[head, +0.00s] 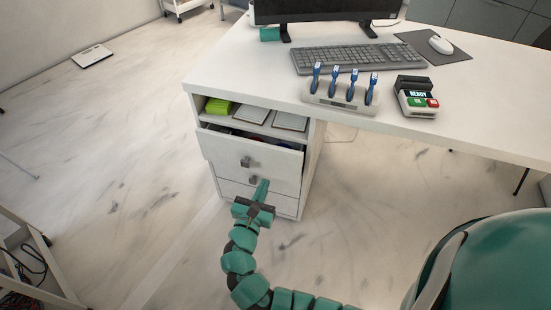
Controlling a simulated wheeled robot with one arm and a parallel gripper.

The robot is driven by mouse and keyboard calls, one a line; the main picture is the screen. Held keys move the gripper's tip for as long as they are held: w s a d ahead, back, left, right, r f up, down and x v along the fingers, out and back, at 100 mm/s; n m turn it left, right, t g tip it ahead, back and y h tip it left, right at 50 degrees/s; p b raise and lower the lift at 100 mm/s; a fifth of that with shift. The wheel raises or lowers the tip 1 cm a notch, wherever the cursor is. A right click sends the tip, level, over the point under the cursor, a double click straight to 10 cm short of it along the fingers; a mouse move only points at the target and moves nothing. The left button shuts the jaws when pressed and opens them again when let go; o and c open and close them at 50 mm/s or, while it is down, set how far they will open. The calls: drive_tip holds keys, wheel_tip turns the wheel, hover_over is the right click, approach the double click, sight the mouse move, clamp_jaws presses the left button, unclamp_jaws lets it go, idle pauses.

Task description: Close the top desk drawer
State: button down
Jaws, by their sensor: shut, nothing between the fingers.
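The white desk (225,70) has a drawer unit under its left end. Its top drawer (225,146) is pulled out, with its front panel standing away from the unit and some dark contents showing behind it. A small grey handle (245,162) is on that front. Another grey handle (254,180) shows just below, by my gripper's tip. My teal gripper (262,188) is shut and empty. It points toward the lower part of the drawer fronts; I cannot tell whether it touches them.
An open shelf above the drawer holds a green item (219,106) and paper trays (290,121). On the desk are a keyboard (345,57), a rack (341,98) and a card terminal (416,97). A cart (30,240) stands lower left.

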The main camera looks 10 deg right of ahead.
drive_tip(key=b, duration=0.2)
approach(279, 151)
drive_tip(key=x, duration=0.5)
drive_tip(key=shift+w+f, duration=0.1)
drive_tip(key=shift+w, duration=0.05)
drive_tip(key=shift+x, duration=0.85)
drive_tip(key=shift+a, duration=0.1)
drive_tip(key=shift+w+r+p, duration=0.3)
drive_tip(key=shift+p, duration=0.75)
drive_tip(key=shift+w+p, duration=0.2)
drive_tip(key=shift+p, duration=0.4)
drive_tip(key=shift+w+d+p, duration=0.4)
drive_tip(key=shift+p, duration=0.5)
drive_tip(key=shift+w+d+f, duration=0.2)
drive_tip(key=shift+d, duration=0.1)
drive_tip(key=shift+s+p, duration=0.15)
drive_tip(key=shift+p, duration=0.2)
